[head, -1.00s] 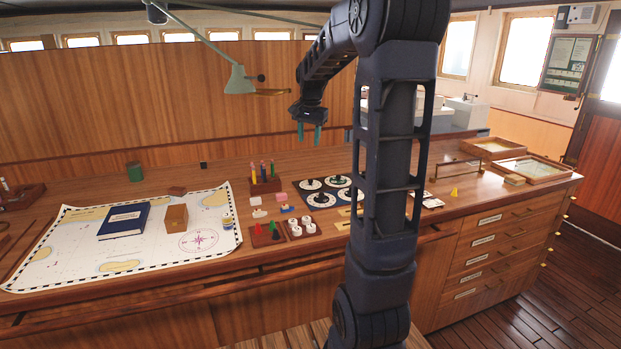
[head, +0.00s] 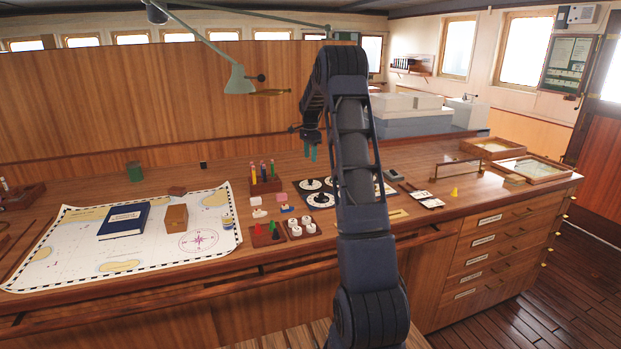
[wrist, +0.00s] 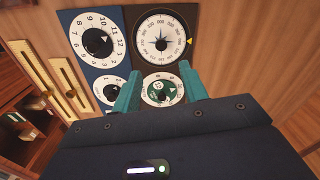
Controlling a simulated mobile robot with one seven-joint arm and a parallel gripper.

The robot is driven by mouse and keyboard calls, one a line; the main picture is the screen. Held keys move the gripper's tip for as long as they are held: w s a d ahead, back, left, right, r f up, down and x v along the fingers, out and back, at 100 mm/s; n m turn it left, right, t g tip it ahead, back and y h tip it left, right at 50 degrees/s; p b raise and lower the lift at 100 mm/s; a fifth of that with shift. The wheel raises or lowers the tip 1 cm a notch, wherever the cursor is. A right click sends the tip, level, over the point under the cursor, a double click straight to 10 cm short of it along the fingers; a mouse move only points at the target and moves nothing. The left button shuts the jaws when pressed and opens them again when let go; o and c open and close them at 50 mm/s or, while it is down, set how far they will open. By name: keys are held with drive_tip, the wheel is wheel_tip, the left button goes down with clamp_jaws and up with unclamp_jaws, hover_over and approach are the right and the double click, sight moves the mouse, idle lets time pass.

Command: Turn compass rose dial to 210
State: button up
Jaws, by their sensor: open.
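The compass rose dial (wrist: 162,41) is a white ring of numbers around a blue star, on a dark square plate at the top of the wrist view. A yellow triangle marker (wrist: 190,41) sits at its right edge. The numbers are too small to read surely. My gripper (wrist: 158,84) is open and empty. Its teal fingertips appear below the compass dial, on either side of a smaller green-centred dial (wrist: 163,95). In the head view, my gripper (head: 310,152) hangs above the dial panel, fingers down. My arm hides part of the panel there.
A blue-plated clock-like dial (wrist: 97,38) and a smaller dial (wrist: 110,91) sit left of it. Brass slotted plates (wrist: 69,86) lie further left. A pen holder (head: 265,184) and a tray of white pieces (head: 302,230) stand near the panel.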

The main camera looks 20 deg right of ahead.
sight(310, 180)
wheel_tip(310, 180, down, 11)
drive_tip(key=shift+w+d+f, duration=0.1)
drive_tip(key=shift+w, duration=0.05)
idle(0.4)
clamp_jaws()
